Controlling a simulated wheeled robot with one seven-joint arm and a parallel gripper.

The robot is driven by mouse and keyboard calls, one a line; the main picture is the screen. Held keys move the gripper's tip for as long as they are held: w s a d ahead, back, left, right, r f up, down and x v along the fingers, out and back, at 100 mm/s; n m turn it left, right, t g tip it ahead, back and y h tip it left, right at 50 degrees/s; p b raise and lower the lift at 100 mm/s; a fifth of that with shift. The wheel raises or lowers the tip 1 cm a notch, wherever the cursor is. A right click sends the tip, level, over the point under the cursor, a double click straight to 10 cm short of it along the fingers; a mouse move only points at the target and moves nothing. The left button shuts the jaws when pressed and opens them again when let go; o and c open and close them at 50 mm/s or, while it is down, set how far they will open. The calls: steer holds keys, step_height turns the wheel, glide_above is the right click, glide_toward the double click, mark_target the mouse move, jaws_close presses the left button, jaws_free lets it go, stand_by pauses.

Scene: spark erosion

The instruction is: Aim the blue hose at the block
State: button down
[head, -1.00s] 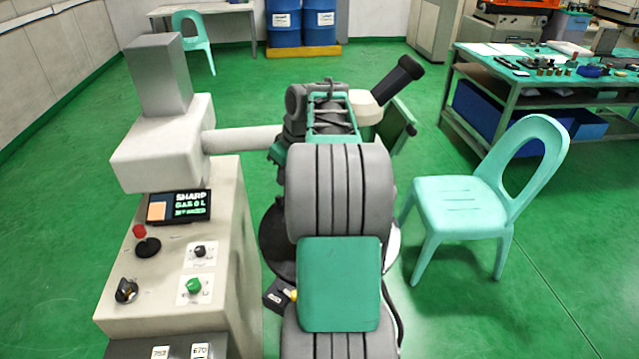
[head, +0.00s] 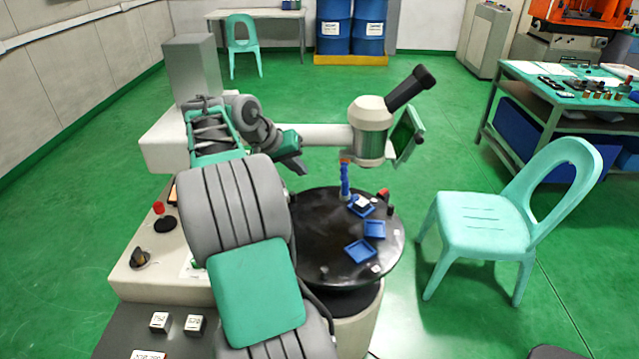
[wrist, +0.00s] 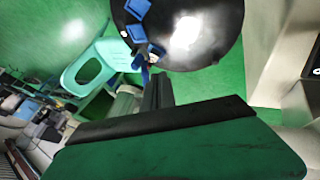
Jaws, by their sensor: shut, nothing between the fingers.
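The blue hose (head: 345,181) hangs below the microscope head (head: 370,130), with an orange part at its top. It reaches down toward the black round plate (head: 318,262). A small pale block (head: 362,202) appears to sit in the rearmost blue tray (head: 369,211). My gripper (head: 297,167) is shut and empty, left of the hose and apart from it, above the plate's back-left edge. In the wrist view the hose (wrist: 145,76) shows small beyond my dark fingers (wrist: 158,92). Its exact aim is too small to tell.
Two more blue trays (head: 374,229) lie on the plate, with small pieces by its rim. The microscope's horizontal arm (head: 325,135) runs close to my gripper. A control cabinet (head: 150,275) stands left, and a turquoise chair (head: 485,222) right. Green floor is open behind.

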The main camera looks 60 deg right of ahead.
steer(key=s+d+f, duration=0.6)
steer(key=d+f, duration=0.1)
steer(key=d, duration=0.1)
steer(key=shift+f, duration=0.35)
steer(key=shift+s+d, duration=0.2)
steer(key=shift+s, duration=0.5)
